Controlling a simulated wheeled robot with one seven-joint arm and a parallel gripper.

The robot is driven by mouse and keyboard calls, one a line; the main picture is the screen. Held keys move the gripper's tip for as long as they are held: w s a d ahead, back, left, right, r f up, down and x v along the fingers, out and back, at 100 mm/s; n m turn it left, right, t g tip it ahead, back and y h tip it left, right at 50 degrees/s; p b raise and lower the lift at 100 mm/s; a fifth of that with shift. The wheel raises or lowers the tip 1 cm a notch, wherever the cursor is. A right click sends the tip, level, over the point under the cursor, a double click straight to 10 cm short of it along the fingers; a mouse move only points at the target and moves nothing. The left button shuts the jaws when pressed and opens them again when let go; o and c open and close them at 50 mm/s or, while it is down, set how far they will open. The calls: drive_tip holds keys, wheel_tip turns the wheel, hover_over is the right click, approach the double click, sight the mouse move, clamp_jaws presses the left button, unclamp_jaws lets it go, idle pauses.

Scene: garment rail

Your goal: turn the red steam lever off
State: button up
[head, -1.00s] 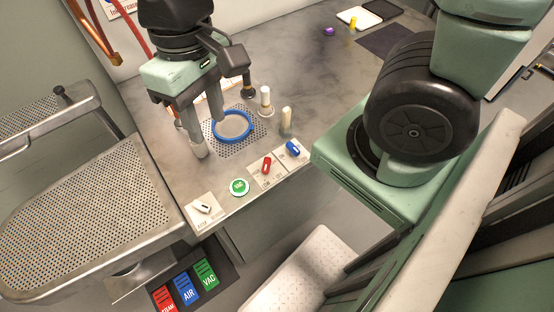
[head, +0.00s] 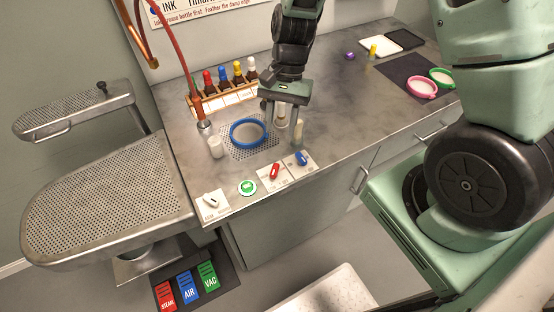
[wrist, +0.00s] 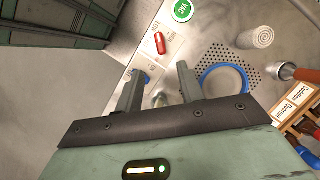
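The red steam lever (head: 275,171) sits on a white plate at the front edge of the counter, between the green VAC button and the blue lever. It also shows in the wrist view (wrist: 160,43), beyond my fingertips.
Beside the lever are a blue lever (head: 302,158), a green button (head: 247,187) and a white switch (head: 212,201). A blue ring (head: 248,133) lies on a perforated plate. A bottle rack (head: 225,98) is at the back.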

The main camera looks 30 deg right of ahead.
sight(275, 168)
drive_tip(key=p+x, duration=0.1)
drive_tip(key=x, duration=1)
drive_tip(key=shift+a, duration=0.1)
clamp_jaws()
